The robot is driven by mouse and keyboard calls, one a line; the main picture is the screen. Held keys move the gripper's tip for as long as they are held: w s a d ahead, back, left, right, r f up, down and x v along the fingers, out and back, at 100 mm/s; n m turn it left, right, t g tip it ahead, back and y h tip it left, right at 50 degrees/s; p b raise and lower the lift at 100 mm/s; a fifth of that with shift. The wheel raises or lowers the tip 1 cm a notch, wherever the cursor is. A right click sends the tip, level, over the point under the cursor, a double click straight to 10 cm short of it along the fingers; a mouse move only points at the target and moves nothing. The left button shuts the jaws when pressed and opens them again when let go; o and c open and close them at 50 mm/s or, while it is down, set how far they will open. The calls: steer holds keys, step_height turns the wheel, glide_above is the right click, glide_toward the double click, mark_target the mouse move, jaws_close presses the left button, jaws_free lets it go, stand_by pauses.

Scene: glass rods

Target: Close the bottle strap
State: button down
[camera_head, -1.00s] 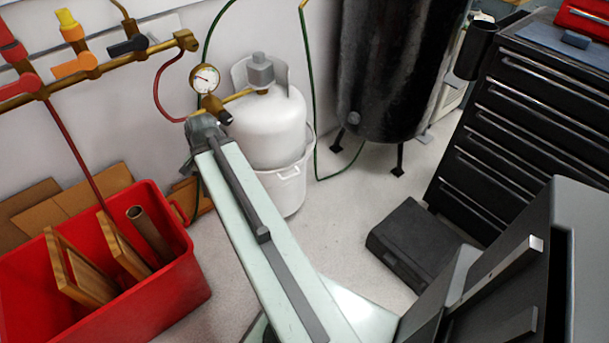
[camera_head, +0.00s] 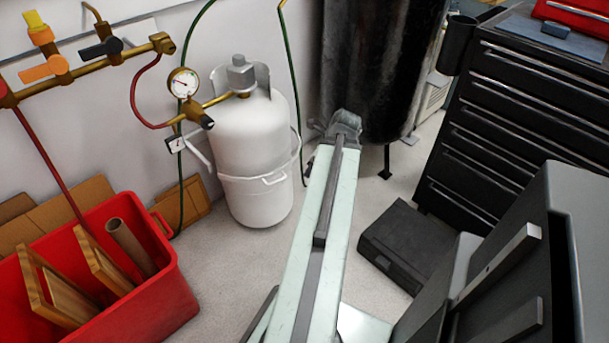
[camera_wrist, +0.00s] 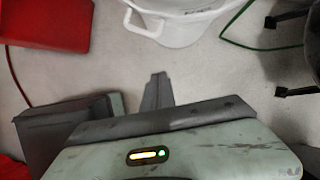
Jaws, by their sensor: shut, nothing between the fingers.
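The white gas bottle (camera_head: 250,130) stands upright by the wall in the head view. A white band (camera_head: 295,158) runs round its lower half, above a white tub-like base (camera_head: 258,200) with a handle. A thin white piece (camera_head: 198,152) juts out to the left of the bottle; I cannot tell if it is the loose strap end. The base also shows at the top of the wrist view (camera_wrist: 175,28). My gripper (camera_wrist: 157,76) is shut and empty, pointing toward the floor before the base. In the head view my wrist is right of the bottle, apart from it.
A brass manifold (camera_head: 90,68) with valves, a gauge (camera_head: 183,82) and hoses is at the left. A red crate (camera_head: 150,305) holds frames and a tube. A black tank (camera_head: 375,70), a dark case (camera_head: 408,243) and a drawer cabinet (camera_head: 520,130) stand right. Floor between is clear.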

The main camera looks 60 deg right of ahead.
steer(key=w+f+b, duration=0.4)
steer(key=w+f, duration=0.2)
steer(key=w, duration=0.1)
steer(key=shift+f+b, duration=0.25)
steer(key=shift+b, duration=0.15)
steer(key=shift+a, duration=0.1)
